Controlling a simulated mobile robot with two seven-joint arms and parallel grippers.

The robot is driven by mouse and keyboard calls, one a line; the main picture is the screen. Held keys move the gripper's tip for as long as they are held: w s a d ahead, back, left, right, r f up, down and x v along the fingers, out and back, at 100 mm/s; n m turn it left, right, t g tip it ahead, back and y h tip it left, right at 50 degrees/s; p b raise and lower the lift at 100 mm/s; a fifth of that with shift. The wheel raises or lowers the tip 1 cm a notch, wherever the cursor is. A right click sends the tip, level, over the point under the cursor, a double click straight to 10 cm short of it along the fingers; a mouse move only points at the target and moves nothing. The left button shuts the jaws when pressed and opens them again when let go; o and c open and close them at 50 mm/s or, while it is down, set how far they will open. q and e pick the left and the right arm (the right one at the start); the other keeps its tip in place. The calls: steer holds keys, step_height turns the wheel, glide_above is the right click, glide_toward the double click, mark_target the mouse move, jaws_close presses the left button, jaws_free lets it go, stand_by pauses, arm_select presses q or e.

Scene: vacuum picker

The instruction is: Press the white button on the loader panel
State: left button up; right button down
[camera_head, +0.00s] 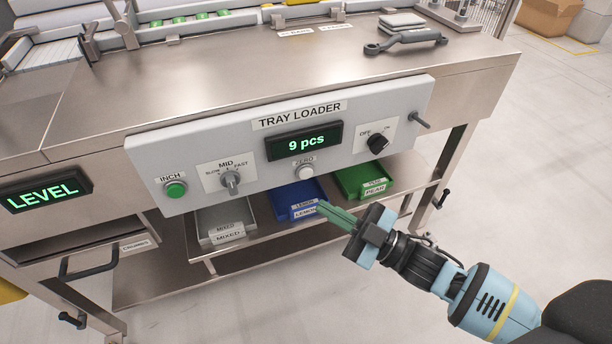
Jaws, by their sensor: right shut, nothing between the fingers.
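The grey loader panel (205,157), labelled TRAY LOADER, is on the front of the steel bench. The white button (305,172) is below the display (304,141) reading "9 pcs", under a ZERO label. My right gripper (322,206) comes in from the lower right. Its green fingers are shut with nothing between them. Their tips are below and slightly right of the white button in the picture, in front of the blue lemon tray, and do not touch the button. My left gripper is not in view.
The panel also has a green INCH button (175,189), a speed knob (231,182) and a black switch (377,143). Below are a grey tray (212,214), a blue tray (284,195) and a green tray (349,178). Floor at right is clear.

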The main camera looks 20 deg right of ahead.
mark_target(306, 173)
steer(key=shift+w+a+b, duration=0.1)
steer(key=shift+w+b, duration=0.85)
steer(key=shift+w, duration=1.85)
steer(key=shift+w, duration=0.2)
steer(key=shift+w, duration=0.25)
steer(key=shift+w, duration=0.3)
stand_by(0.5)
steer(key=shift+s+p, duration=0.4)
steer(key=shift+s, duration=0.35)
